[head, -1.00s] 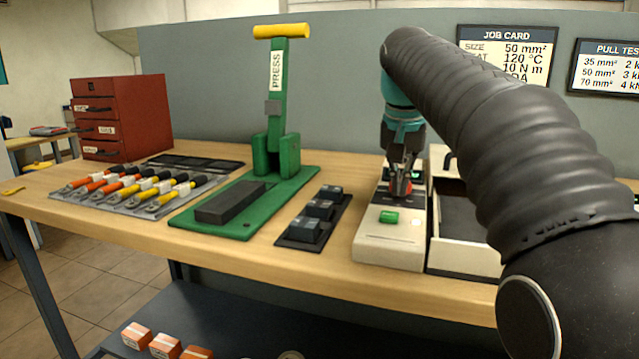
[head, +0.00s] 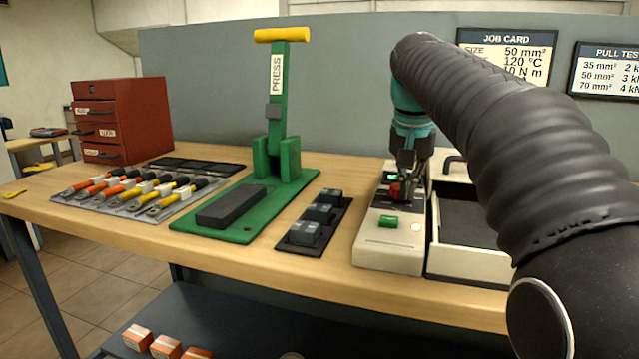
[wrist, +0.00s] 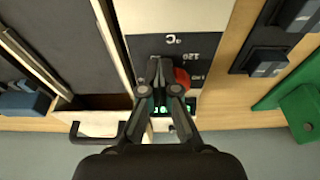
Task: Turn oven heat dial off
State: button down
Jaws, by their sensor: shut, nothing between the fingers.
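The heat dial is a red knob (head: 394,191) on the cream oven control unit (head: 388,253), which stands on the bench at the centre right. In the wrist view the red dial (wrist: 183,78) sits right beside my fingertips, next to the markings "°C" and "120". My gripper (head: 408,188) is shut and empty, pointing down at the unit, just right of the dial in the head view. In the wrist view my gripper (wrist: 158,72) covers part of the dial's scale. Whether the fingers touch the dial, I cannot tell. A green lit display (wrist: 165,108) shows partly behind the fingers.
A green button (head: 388,221) is on the unit's front. An open cream tray or oven drawer (head: 465,262) adjoins it on the right. Dark blocks (head: 320,213) and the green press (head: 277,130) stand to the left. The job card (head: 507,53) hangs behind.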

jog(key=shift+s, duration=0.1)
jog(key=shift+s, duration=0.25)
jog(key=shift+w+d+v, duration=0.1)
jog(key=shift+w+v, duration=0.1)
jog(key=shift+v, duration=0.75)
jog(key=shift+w+d+v, duration=0.1)
jog(key=shift+w+v, duration=0.15)
jog(key=shift+v, duration=0.75)
jog(key=shift+w+v, duration=0.2)
jog(key=shift+v, duration=0.75)
jog(key=shift+r, duration=0.2)
jog(key=a, duration=0.1)
jog(key=w+a, duration=0.1)
jog(key=a, duration=0.1)
jog(key=shift+w+f, duration=0.25)
jog(key=shift+f, duration=0.05)
jog(key=b+x, duration=0.2)
jog(key=s+b+x, duration=0.1)
jog(key=b+x, duration=0.1)
jog(key=x, duration=0.1)
jog(key=shift+a+f, duration=0.1)
jog(key=shift+f, duration=0.25)
jog(key=shift+s+r+p, duration=0.1)
jog(key=shift+p, duration=0.25)
jog(key=shift+s+d+p, duration=0.15)
jog(key=shift+d+p, duration=0.2)
jog(key=shift+d, duration=0.1)
